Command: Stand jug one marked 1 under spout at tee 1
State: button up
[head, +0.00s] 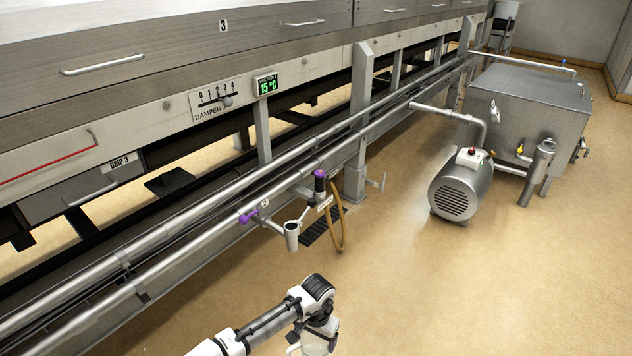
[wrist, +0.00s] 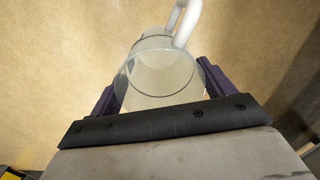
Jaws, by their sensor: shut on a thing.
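My gripper (wrist: 160,85) is shut around a clear, pale jug (wrist: 165,72), with one dark finger on each side of it. The jug's open rim and pale handle show in the wrist view; the handle points to the top. No number is readable on it. In the head view my gripper (head: 320,331) is at the bottom centre, with part of the jug (head: 315,347) below it, above open floor. A pipe tee with a purple valve handle (head: 249,216) and a grey cup-like end (head: 292,236) stands out from the pipes.
Long pipes (head: 200,235) run along the machine. A motor (head: 460,188) and steel tank (head: 530,115) stand at right. The floor between is clear.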

jog(key=r+n+p, duration=0.1)
jog(key=p, duration=0.1)
jog(key=s+r+n+p, duration=0.1)
jog(key=r+p, duration=0.1)
jog(key=s+r+n+p, duration=0.1)
jog(key=n+p, duration=0.1)
jog(key=shift+r+p, duration=0.3)
jog(key=shift+p, duration=0.1)
jog(key=shift+s+r+n+p, duration=0.2)
jog(key=shift+s+n+p, duration=0.1)
jog(key=shift+n+p, duration=0.5)
jog(key=shift+d+f, duration=0.1)
jog(key=shift+d, duration=0.1)
jog(key=shift+f, duration=0.1)
